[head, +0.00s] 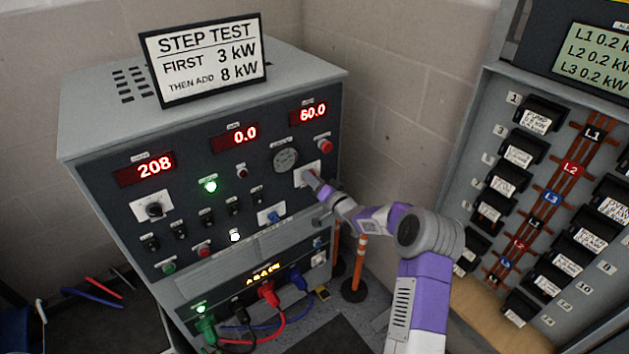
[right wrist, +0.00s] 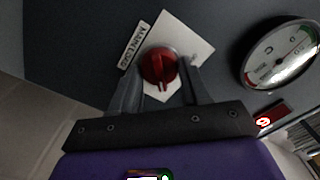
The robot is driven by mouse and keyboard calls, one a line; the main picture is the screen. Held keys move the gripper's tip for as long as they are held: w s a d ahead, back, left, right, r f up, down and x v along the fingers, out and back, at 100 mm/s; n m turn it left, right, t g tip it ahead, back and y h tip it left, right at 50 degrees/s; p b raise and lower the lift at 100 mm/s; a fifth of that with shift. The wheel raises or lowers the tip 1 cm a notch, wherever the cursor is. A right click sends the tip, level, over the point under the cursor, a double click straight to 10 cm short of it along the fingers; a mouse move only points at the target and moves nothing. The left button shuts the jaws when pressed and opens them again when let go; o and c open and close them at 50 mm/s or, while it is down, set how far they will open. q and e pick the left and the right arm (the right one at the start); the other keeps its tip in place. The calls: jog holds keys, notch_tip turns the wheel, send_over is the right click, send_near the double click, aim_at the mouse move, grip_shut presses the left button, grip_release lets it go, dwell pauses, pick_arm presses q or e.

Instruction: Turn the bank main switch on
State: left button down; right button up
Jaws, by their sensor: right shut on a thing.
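The red rotary knob of the main switch (right wrist: 158,68) sits on a white square plate (right wrist: 185,50) with a partly legible label beside it. It is at the right side of the grey load bank's front panel (head: 110,200). My right gripper (head: 316,184) reaches the panel from the right. In the right wrist view, its two fingers (right wrist: 160,82) stand on either side of the knob and are shut on it. In the head view the gripper hides most of the knob. My left gripper is not in view.
A round gauge (head: 285,160) and a red button (head: 326,146) are close to the knob. Displays read 208, 0.0 and 60.0; a green lamp (head: 210,186) is lit. An orange post (head: 356,270) and a breaker panel (head: 470,130) stand to the right.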

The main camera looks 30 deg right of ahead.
jog(key=o, duration=1)
jog(key=shift+o, duration=0.2)
jog(key=s+p, duration=0.1)
jog(key=s, duration=0.6)
jog(key=shift+s+d, duration=0.3)
